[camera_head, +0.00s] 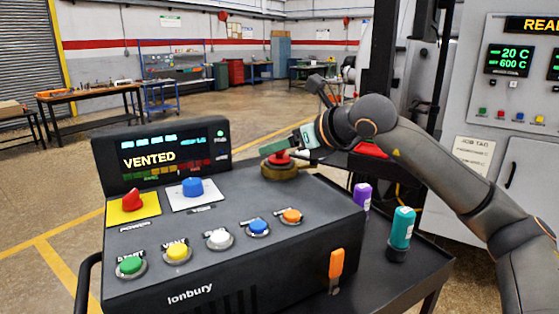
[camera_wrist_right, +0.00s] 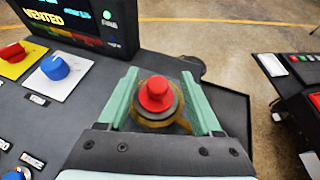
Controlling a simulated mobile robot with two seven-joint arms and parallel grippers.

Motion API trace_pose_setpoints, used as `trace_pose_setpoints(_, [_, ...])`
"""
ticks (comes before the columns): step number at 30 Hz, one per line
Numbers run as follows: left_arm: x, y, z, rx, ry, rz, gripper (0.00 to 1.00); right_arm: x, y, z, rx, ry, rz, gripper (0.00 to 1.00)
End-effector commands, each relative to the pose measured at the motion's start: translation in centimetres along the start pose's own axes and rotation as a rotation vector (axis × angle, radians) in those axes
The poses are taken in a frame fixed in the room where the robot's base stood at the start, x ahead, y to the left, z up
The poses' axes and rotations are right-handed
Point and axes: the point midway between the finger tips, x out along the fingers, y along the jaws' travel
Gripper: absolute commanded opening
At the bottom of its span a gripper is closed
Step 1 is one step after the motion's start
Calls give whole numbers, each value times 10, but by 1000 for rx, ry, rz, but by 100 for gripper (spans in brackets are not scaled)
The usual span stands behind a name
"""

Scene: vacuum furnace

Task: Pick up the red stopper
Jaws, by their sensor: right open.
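In the head view the red stopper (camera_head: 279,158) shows only partly, behind my right gripper (camera_head: 283,146). In the right wrist view my right gripper (camera_wrist_right: 163,90) is open, with one pale green finger on each side of the stopper. Gaps show between the fingers and the stopper, and I cannot tell their exact height relative to it. My left gripper is not in view.
The control console (camera_head: 335,222) has a red knob (camera_head: 132,200), a blue knob (camera_head: 192,187) and several coloured buttons. Its screen (camera_head: 162,157) reads VENTED. A purple bottle (camera_head: 361,199) and a teal bottle (camera_head: 402,228) stand to its right, below my right arm. A grey cabinet (camera_head: 478,200) stands at right.

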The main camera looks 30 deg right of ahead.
Motion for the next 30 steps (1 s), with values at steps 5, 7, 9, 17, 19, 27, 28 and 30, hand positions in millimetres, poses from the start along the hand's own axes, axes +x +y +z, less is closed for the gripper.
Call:
trace_pose_setpoints(5, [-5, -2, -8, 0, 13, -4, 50, 26, 3, -1, 3, 1, 3, 66])
trace_pose_setpoints(7, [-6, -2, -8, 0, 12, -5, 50, 31, 2, -2, 3, 1, 2, 66])
trace_pose_setpoints(9, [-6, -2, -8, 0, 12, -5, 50, 34, 2, -2, 1, 0, 1, 66])
trace_pose_setpoints(17, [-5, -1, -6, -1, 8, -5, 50, 34, 2, -2, 1, 0, 1, 58])
trace_pose_setpoints(19, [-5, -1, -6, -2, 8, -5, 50, 34, 2, -2, 2, 0, 1, 50])
trace_pose_setpoints(27, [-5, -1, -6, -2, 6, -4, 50, 34, 2, -2, 2, 0, 1, 20])
trace_pose_setpoints(28, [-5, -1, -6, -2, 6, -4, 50, 34, 2, -2, 2, 0, 1, 17])
trace_pose_setpoints(30, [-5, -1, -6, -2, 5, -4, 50, 33, 2, -2, 2, 0, 1, 9])
